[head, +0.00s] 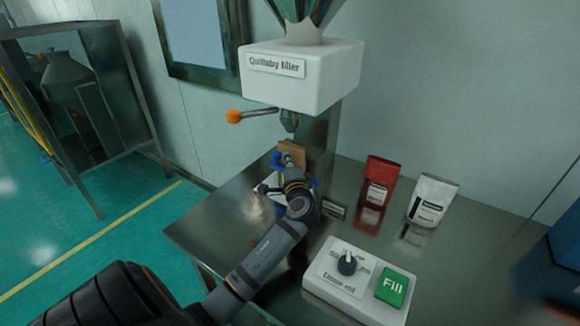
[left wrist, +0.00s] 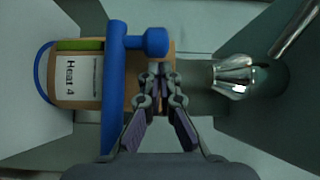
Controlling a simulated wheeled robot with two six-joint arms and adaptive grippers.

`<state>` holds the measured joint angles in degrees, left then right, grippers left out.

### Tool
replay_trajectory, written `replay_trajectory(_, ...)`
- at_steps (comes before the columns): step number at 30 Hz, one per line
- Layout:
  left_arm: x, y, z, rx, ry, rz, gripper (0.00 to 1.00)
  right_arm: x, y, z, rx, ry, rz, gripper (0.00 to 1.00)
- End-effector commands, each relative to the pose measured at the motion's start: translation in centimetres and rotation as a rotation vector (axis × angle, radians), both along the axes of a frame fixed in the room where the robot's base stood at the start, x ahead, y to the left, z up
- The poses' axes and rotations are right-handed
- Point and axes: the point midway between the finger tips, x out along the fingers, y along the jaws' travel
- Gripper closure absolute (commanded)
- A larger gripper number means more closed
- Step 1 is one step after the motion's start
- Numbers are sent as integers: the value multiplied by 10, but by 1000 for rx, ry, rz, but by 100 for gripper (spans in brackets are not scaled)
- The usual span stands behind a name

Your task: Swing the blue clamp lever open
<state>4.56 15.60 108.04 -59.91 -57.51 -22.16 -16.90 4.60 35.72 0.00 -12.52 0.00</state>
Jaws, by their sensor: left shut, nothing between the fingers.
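The blue clamp lever (left wrist: 114,90) shows in the left wrist view as a long blue bar with a short arm ending in a round knob (left wrist: 155,42). It lies across a brown pouch (left wrist: 168,52) with a white label reading "Heat 4". In the head view a blue part of the clamp (head: 277,160) shows beside the pouch (head: 292,147), partly hidden by my left gripper. My left gripper (left wrist: 160,76) is shut and empty, its tips just below the knob and right of the bar. Whether they touch the lever I cannot tell. My right gripper is not in view.
The white filler head (head: 330,85), with an orange-tipped handle (head: 234,117), hangs above; its metal nozzle (left wrist: 234,76) is right of my fingers in the wrist view. Red and white bags (head: 378,182) (head: 432,200) and a dose panel (head: 320,290) with a green button stand on the steel table.

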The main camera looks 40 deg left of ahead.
Motion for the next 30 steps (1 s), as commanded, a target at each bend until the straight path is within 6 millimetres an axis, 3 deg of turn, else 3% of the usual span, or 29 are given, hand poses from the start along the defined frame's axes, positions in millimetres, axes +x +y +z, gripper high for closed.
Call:
replay_trajectory(7,11,13,0,-1,1,0,100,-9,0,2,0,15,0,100)
replay_trajectory(30,6,15,-1,-1,-1,91,100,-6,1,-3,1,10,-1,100)
